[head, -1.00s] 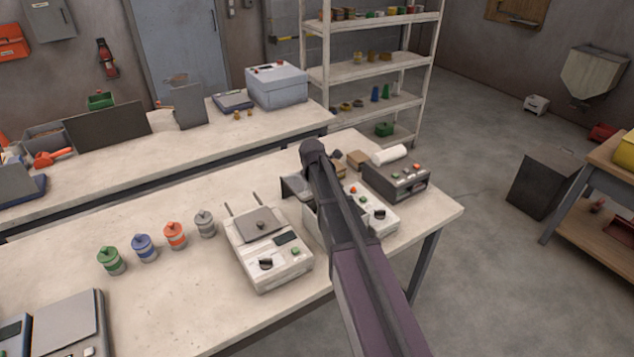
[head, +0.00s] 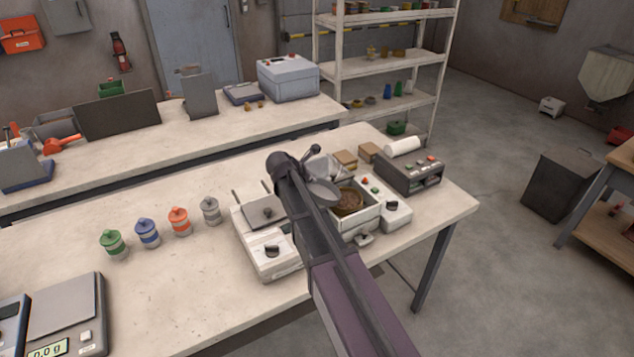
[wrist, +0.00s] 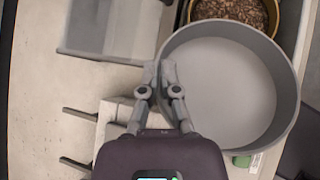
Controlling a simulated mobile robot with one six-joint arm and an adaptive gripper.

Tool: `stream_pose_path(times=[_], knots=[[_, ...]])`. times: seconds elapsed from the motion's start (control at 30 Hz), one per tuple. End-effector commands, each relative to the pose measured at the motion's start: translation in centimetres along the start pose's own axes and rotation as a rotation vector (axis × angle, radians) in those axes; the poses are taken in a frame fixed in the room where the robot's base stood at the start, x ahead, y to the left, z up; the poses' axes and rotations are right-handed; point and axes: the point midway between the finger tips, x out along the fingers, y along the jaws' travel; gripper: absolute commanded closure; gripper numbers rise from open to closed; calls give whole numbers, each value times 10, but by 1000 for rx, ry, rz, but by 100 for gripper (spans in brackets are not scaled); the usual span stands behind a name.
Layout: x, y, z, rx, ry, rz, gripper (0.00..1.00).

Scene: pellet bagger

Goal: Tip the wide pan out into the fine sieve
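The wide pan is a round grey dish; in the wrist view the wide pan (wrist: 225,90) shows a bare, plain grey inside. My gripper (wrist: 168,78) is shut on its near rim. In the head view the pan (head: 322,192) hangs tilted just left of the fine sieve, partly behind my arm. The fine sieve (head: 348,203) is a brass-rimmed round bowl with brown pellets in it, sitting in a white machine. In the wrist view the sieve (wrist: 274,28) shows at the top right, its near part hidden by the pan.
The white machine (head: 393,212) has knobs and buttons. A white plate device (head: 262,255) stands left of it, and a dark control box (head: 410,172) right of it. Several small canisters (head: 147,232) stand left. The table's front middle is clear.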

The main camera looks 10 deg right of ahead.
Motion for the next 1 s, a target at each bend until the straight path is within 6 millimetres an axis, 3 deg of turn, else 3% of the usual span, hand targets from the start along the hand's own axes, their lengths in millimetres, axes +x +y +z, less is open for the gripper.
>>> stream_pose_path(times=[0.4,1.0], knots=[[-3,6,-31,-67,-182,-28,100],[-8,8,-37,-91,-252,-41,100]])
